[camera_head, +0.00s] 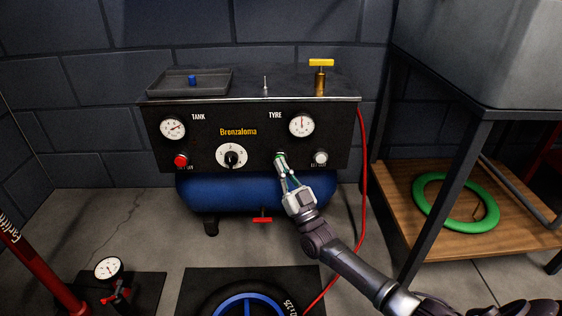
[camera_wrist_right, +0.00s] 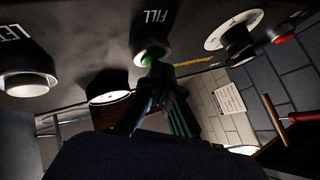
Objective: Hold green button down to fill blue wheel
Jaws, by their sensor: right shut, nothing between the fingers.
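The green button (camera_wrist_right: 152,57) is under the FILL label on the compressor's black front panel (camera_head: 240,133). My right gripper (camera_head: 283,162) is shut and empty, with its fingertips at this button and covering most of it in the head view. In the right wrist view the fingertips (camera_wrist_right: 157,76) overlap the button's lower edge. I cannot tell how far it is pushed in. The blue wheel (camera_head: 212,307) lies flat on a dark mat at the bottom, partly cut off. The TYRE gauge (camera_head: 302,125) is above and right of the fingertips. My left gripper is not in view.
A white button (camera_head: 320,158) is right of the green one; a red button (camera_head: 181,161) and a dial (camera_head: 232,156) are left. A red hose (camera_head: 363,190) runs down the right side toward the wheel. A wooden shelf (camera_head: 390,180) holds a green ring (camera_head: 428,195).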

